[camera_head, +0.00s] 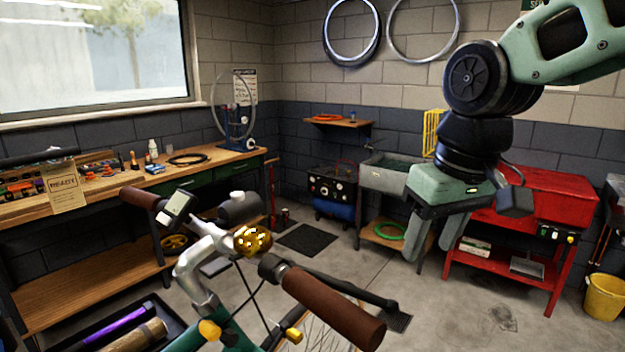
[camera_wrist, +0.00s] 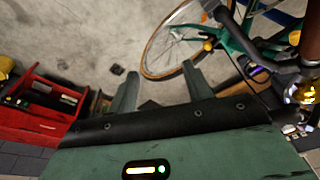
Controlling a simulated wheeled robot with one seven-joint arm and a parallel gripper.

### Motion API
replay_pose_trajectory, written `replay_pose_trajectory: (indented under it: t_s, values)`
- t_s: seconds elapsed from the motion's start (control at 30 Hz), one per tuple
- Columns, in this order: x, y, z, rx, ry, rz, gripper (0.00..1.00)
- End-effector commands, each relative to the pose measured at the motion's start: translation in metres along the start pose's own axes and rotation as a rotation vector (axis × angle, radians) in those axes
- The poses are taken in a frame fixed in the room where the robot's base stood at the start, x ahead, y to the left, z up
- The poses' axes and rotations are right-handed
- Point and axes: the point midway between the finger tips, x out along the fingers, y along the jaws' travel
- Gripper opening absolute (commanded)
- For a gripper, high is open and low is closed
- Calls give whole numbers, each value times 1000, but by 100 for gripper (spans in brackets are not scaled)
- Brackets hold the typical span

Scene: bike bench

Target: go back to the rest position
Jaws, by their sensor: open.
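My gripper (camera_head: 431,238) hangs at the right in the head view, fingers pointing down and spread apart with nothing between them. In the wrist view my gripper (camera_wrist: 160,90) also shows two separate fingers with bare floor and part of a bike wheel beyond. It is raised in the air and touches nothing that I can see.
A bicycle handlebar (camera_head: 335,312) with brown grips and a gold bell (camera_head: 252,240) stands in front, left of my gripper. A wooden workbench (camera_head: 110,205) runs along the left wall. A red cart (camera_head: 550,200), grey sink (camera_head: 392,172) and yellow bucket (camera_head: 604,297) stand at the right.

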Motion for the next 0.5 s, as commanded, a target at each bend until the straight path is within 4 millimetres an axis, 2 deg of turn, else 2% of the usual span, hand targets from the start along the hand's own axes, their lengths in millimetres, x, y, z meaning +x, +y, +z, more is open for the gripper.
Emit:
replay_pose_trajectory:
  t_s: [0.03, 0.2, 0.5]
  values:
    - [20, 23, 10, 51, -3, 14, 50]
    - [62, 73, 39, 162, 13, 46, 50]
    - [105, 123, 92, 299, 28, 89, 50]
